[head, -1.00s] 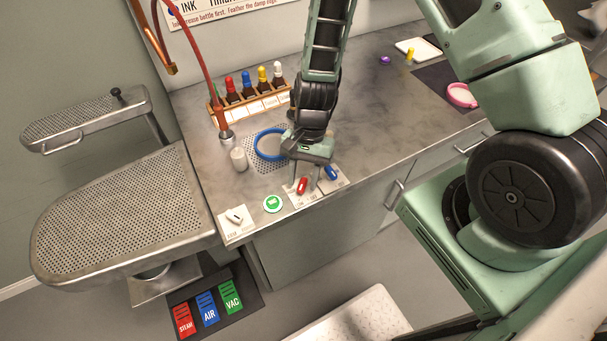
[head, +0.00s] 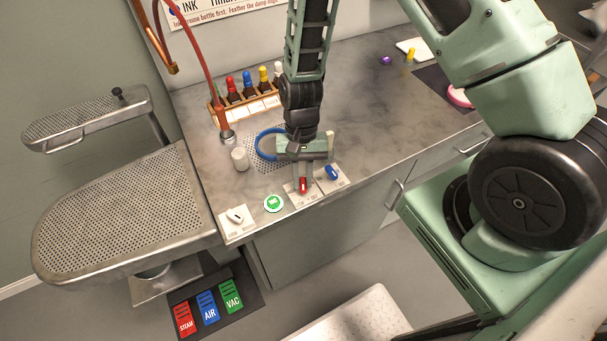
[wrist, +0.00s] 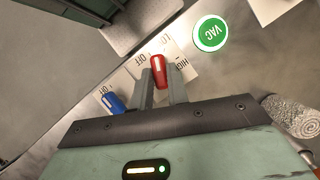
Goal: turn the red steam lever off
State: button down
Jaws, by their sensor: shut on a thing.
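The red steam lever (head: 303,186) sits on a white label plate (head: 293,200) near the counter's front edge. In the wrist view the red lever (wrist: 158,72) stands between my two fingers, with OFF, LOW and HIGH printed around it. Its tip shows near the OFF and LOW marks; which setting it is at I cannot tell. My gripper (head: 303,180) is shut on the red lever from above; it also shows in the wrist view (wrist: 162,88). The fingers hide part of the lever.
The blue lever (head: 332,173) is close beside my gripper, with its own OFF mark. A blue ring (head: 264,145), a white cylinder (head: 240,158) and a bottle rack (head: 250,105) stand behind.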

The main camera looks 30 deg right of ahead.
jog(key=n+h, duration=0.1)
jog(key=n, duration=0.1)
jog(key=n+h, duration=0.1)
jog(key=n, duration=0.1)
jog(key=shift+w+a+n, duration=0.1)
jog(key=shift+a+n, duration=0.1)
jog(key=shift+n, duration=0.2)
dwell(0.4)
jog(key=c, duration=1.4)
grip_release()
jog(key=shift+o, duration=0.2)
jog(key=shift+r+b, duration=0.1)
jog(key=shift+b, duration=0.2)
jog(key=b+v, duration=0.3)
jog(key=v, duration=1.4)
jog(key=shift+w, duration=0.25)
jog(key=s+a+r+n+t, duration=0.1)
jog(key=s+a+r+n, duration=0.1)
jog(key=s, duration=0.5)
jog(key=s+a+r+n+t, duration=0.1)
jog(key=s+a+r+n, duration=0.1)
jog(key=s, duration=0.5)
jog(key=s+a+r+n+t, duration=0.2)
jog(key=s+n, duration=0.2)
jog(key=s, duration=0.3)
jog(key=shift+s+a+r+y, duration=0.2)
jog(key=shift+s+r+y, duration=0.1)
jog(key=shift+r, duration=0.1)
